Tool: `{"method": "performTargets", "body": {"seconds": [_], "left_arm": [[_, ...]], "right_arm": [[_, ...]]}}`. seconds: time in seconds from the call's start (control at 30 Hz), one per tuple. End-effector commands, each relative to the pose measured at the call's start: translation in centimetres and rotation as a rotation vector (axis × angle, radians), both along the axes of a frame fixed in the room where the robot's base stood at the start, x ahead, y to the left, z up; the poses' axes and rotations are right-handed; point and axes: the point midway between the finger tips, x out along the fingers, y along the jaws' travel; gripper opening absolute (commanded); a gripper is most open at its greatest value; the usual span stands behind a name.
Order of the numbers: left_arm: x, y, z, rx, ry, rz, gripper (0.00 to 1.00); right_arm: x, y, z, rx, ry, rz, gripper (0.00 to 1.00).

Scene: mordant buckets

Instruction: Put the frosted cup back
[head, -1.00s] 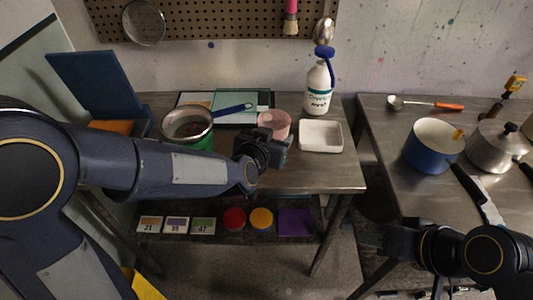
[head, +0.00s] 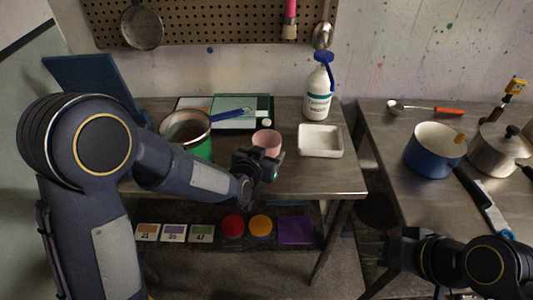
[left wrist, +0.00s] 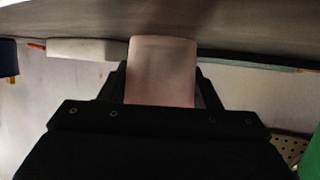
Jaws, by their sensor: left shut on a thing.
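The frosted cup (head: 267,139) is pale pink and looks upright at the front middle of the left table. My left gripper (head: 270,158) is shut on it from the near side and hides its lower part. In the left wrist view the cup (left wrist: 162,70) sits between the two jaws, with the table surface close by its end. I cannot tell whether its base touches the table. My right gripper (head: 396,247) is low in front of the right table, apart from everything the task names. Its jaws are too dark to read.
A white dish (head: 320,141) stands just right of the cup. A green pot (head: 187,132) is to the left, a flat tray (head: 232,108) behind, and a white bottle (head: 318,92) at the back. Bare tabletop (head: 315,177) lies at the front right.

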Motion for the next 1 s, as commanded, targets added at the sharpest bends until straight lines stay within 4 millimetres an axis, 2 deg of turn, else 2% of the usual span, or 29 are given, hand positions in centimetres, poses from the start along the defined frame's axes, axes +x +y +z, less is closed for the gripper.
{"method": "performTargets", "body": {"seconds": [0.07,0.1,0.27,0.53,0.63,0.77,1.0], "left_arm": [[0.0,0.0,-0.4,0.0,0.0,0.0,0.29],[0.0,0.0,-0.4,0.0,0.0,0.0,0.58],[0.0,0.0,-0.2,0.0,0.0,0.0,0.79],[0.0,0.0,-0.2,0.0,0.0,0.0,0.79],[0.0,0.0,0.4,0.0,0.0,0.001,0.79],[-1.7,0.7,0.9,0.0,-0.002,0.0,0.79],[-6.3,2.6,3.1,-0.002,-0.004,0.0,0.79]], "right_arm": [[0.0,0.0,-0.4,0.0,0.0,0.0,0.36],[0.0,0.0,-0.4,0.0,0.0,0.0,0.36],[0.0,0.0,-0.3,0.0,0.0,0.0,0.36],[0.0,0.0,-0.2,0.0,0.0,0.0,0.36],[0.0,0.0,0.4,0.0,0.0,0.0,0.36],[0.0,0.0,-0.1,0.0,0.0,0.0,0.36],[0.0,0.0,-0.1,0.0,0.0,0.0,0.36]]}}
